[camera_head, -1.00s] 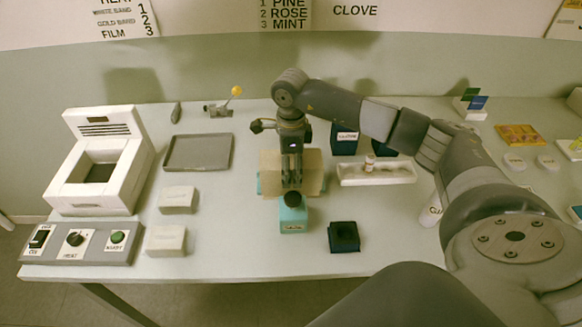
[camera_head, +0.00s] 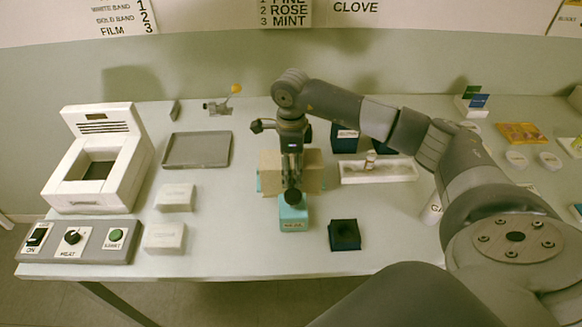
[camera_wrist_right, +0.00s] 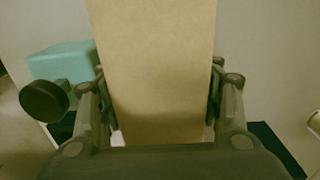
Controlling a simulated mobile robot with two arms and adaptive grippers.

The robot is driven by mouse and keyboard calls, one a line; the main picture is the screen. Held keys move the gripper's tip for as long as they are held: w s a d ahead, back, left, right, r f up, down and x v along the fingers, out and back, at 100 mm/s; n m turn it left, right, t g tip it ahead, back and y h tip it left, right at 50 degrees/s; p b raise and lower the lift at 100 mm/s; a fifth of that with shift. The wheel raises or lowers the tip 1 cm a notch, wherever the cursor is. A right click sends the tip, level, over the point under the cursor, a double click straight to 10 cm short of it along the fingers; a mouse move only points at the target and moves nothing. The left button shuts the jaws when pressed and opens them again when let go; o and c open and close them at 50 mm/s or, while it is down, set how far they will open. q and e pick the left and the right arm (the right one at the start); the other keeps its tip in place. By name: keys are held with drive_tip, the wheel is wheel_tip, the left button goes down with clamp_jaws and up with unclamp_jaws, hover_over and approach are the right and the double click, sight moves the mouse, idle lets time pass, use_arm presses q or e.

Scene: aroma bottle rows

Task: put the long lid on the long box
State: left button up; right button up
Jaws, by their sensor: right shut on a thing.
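The long lid is a plain tan piece (camera_head: 309,178) lying left to right in the middle of the table in the head view. My right gripper (camera_head: 291,180) points down and is shut on it. In the right wrist view the lid (camera_wrist_right: 155,70) stands between the two fingers (camera_wrist_right: 160,120). A thin teal edge shows at the lid's left end in the head view; it may be the long box, which is otherwise hidden. I cannot tell whether the lid touches it. My left gripper is not in view.
A small teal box (camera_head: 294,220) with a black knob stands just in front of the lid. A dark square holder (camera_head: 344,236) is to its right. A white tray (camera_head: 400,172) is right of the lid, and a grey tray (camera_head: 197,150) is left, with clear table between.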

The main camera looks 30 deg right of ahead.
drive_tip(key=shift+f+b, duration=0.85)
idle(0.7)
idle(0.4)
drive_tip(key=o, duration=1.2)
drive_tip(key=shift+c, duration=0.2)
drive_tip(key=shift+r+p, duration=2.65)
drive_tip(key=shift+r, duration=1.9)
drive_tip(key=shift+f, duration=0.15)
